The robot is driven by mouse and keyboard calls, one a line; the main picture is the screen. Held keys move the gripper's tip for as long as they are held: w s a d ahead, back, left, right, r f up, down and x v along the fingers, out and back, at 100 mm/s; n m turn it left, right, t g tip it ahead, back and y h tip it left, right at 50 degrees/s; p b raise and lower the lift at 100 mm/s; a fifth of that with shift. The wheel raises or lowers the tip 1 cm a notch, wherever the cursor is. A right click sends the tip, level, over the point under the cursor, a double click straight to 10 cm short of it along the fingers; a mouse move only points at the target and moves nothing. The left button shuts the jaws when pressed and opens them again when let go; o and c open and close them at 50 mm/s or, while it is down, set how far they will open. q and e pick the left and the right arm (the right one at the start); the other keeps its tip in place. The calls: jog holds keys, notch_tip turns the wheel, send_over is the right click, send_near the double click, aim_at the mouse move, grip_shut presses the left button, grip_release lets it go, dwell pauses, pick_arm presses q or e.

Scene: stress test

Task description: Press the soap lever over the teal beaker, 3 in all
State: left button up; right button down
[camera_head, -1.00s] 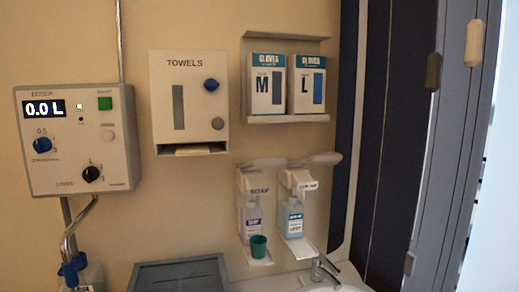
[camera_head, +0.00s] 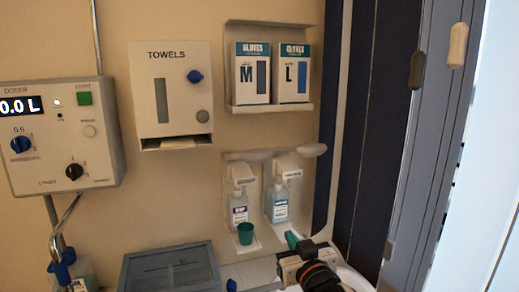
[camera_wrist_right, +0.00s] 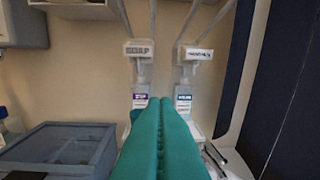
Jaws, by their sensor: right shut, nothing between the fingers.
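The soap dispenser (camera_head: 238,176) is the left of two white wall dispensers. It has a pale lever (camera_head: 247,155) on top and holds a purple-labelled bottle (camera_head: 238,208). The teal beaker (camera_head: 245,234) stands upright on the tray under that bottle; its contents cannot be seen. My right gripper (camera_head: 291,240) is low, right of the beaker and in front of the right dispenser, well below the lever. Its green fingers (camera_wrist_right: 160,105) are shut and empty in the right wrist view, pointing toward the dispensers and covering most of the beaker's area. My left gripper is out of view.
The right dispenser (camera_head: 288,170) with a blue-labelled bottle (camera_head: 278,206) stands close beside the soap one. Glove boxes (camera_head: 253,72) and a towel box (camera_head: 172,90) hang above. A grey bin (camera_head: 170,262) is below left. A doser (camera_head: 62,135) is at far left.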

jog(key=a+r+n+t+y, duration=0.2)
jog(key=a+r+t+y, duration=0.1)
jog(key=r, duration=1.5)
jog(key=shift+s+a+r+t, duration=0.3)
jog(key=shift+s+a+t, duration=0.15)
jog(key=shift+a, duration=0.2)
notch_tip(320, 180, up, 4)
jog(key=p, duration=0.6)
send_over(260, 152)
jog(key=s, duration=0.3)
jog(key=f, duration=0.1)
jog(key=f+p, duration=0.1)
jog(key=f, duration=0.2)
jog(key=shift+w+f+p, duration=0.2)
jog(key=shift+w+p, duration=0.15)
jog(key=shift+w, duration=0.1)
